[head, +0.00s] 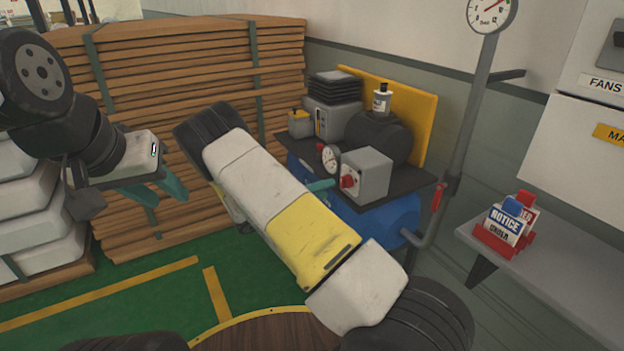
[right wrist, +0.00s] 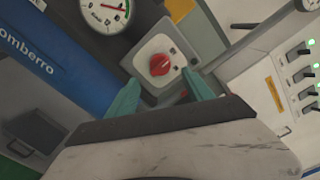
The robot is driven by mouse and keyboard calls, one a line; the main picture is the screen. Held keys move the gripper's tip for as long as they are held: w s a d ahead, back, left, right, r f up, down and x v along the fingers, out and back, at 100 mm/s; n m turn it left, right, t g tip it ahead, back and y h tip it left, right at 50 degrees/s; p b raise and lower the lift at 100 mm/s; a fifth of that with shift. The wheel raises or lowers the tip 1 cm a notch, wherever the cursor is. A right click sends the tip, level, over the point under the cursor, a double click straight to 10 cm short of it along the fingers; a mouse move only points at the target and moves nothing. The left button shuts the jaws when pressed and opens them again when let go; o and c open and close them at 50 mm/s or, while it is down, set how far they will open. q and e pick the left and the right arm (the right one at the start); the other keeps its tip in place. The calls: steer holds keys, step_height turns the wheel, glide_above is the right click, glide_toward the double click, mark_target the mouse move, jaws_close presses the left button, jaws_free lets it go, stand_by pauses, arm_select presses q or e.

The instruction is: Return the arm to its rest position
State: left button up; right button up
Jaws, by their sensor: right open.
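My right arm crosses the middle of the head view and hides most of its gripper. One teal finger (head: 320,185) shows just left of a grey box (head: 372,176) with a red knob (head: 348,182). In the right wrist view my right gripper (right wrist: 160,79) is open, its fingertips pointing at the box with the red knob (right wrist: 160,64), nothing held between them. I cannot tell whether the fingers touch the box. My left gripper (head: 169,200) is open and empty, in front of the stacked wooden boards.
The box stands on a dark shelf (head: 423,190) above a blue tank (head: 395,222), with a gauge (head: 329,158) beside it. A pipe with a dial (head: 492,12) rises at right, near a grey ledge with notice signs (head: 508,222). Stacked boards (head: 200,60) fill the left back.

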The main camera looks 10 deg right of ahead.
steer(key=shift+s+a, duration=0.25)
steer(key=shift+a, duration=0.3)
steer(key=s+d+r+m+g+y, duration=0.25)
steer(key=s+r+m+y, duration=0.25)
steer(key=s+m, duration=0.35)
steer(key=s+d+r+m+g+y, duration=0.1)
steer(key=s+r+m+g+y, duration=0.35)
steer(key=s+r+m, duration=0.35)
steer(key=s+a+r+m+t+y, duration=0.3)
steer(key=s+r+m+y, duration=0.2)
steer(key=s+r+m, duration=0.1)
steer(key=s+a+r+m+t+y, duration=0.4)
steer(key=s+r+m, duration=0.2)
steer(key=m, duration=0.5)
steer(key=shift+s+a+r+y, duration=0.25)
steer(key=shift+s+a+y, duration=0.1)
steer(key=shift+s, duration=0.55)
